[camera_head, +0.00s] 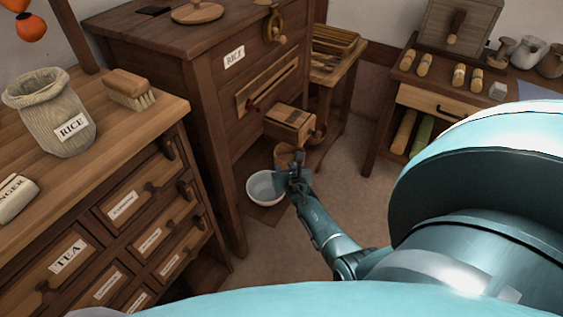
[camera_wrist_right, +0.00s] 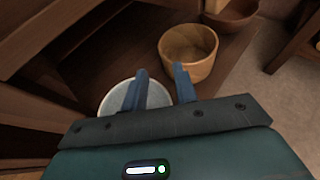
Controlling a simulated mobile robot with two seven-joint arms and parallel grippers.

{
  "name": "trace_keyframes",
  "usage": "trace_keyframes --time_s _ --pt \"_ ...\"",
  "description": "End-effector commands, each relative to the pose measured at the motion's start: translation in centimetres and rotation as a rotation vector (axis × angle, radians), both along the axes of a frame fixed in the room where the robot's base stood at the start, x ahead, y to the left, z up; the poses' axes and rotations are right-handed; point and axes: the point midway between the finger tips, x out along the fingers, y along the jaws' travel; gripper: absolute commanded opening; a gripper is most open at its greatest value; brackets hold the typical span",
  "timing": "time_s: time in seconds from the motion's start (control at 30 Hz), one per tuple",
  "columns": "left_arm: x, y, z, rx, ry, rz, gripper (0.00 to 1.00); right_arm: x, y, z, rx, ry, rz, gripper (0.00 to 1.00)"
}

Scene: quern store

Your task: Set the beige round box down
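A round, open-topped beige wooden box (camera_wrist_right: 187,66) stands upright on a low dark wooden shelf in the right wrist view. In the head view the box (camera_head: 283,152) is partly hidden by my right gripper (camera_head: 293,167). In the wrist view my right gripper (camera_wrist_right: 160,71) has its two blue fingers apart, with nothing held between them. The box lies just beyond the fingertips, towards the right; I cannot tell whether they touch it. My left gripper is in neither view.
A white bowl (camera_head: 265,188) stands left of the box on the low shelf (camera_wrist_right: 228,67). A darker brown bowl (camera_wrist_right: 232,14) is beyond the box. A small wooden drawer (camera_head: 290,124) juts out above. Bare floor (camera_head: 270,260) lies in front.

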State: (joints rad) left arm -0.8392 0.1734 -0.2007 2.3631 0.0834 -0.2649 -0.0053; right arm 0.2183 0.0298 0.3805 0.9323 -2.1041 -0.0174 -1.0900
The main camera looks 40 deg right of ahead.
Motion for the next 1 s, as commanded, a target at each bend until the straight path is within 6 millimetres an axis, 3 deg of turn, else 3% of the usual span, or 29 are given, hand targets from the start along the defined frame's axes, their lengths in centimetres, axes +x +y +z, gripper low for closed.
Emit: trace_keyframes --time_s 0.17,0.27,0.43,0.57,0.67,0.8,1.0 --pt "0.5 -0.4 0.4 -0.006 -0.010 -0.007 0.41 -0.6 -0.3 0.4 0.034 -0.025 -0.019 0.29" --pt "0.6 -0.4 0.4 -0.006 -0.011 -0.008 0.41 -1.9 -0.4 1.4 0.155 -0.109 -0.077 0.29" --pt "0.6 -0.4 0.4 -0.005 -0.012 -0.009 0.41 -5.9 1.9 4.7 0.613 -0.345 -0.210 0.29" --pt "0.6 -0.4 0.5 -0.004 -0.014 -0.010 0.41 -9.6 6.0 7.4 1.087 -0.468 -0.309 0.29" --pt "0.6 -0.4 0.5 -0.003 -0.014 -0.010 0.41 -12.8 10.2 9.6 1.491 -0.494 -0.405 0.29" --pt "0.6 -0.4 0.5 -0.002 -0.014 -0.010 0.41 -17.6 16.7 13.0 2.062 -0.417 -0.601 0.29" --pt "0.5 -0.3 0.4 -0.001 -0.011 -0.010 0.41 -22.9 23.4 18.1 2.634 -0.197 -0.925 0.29"
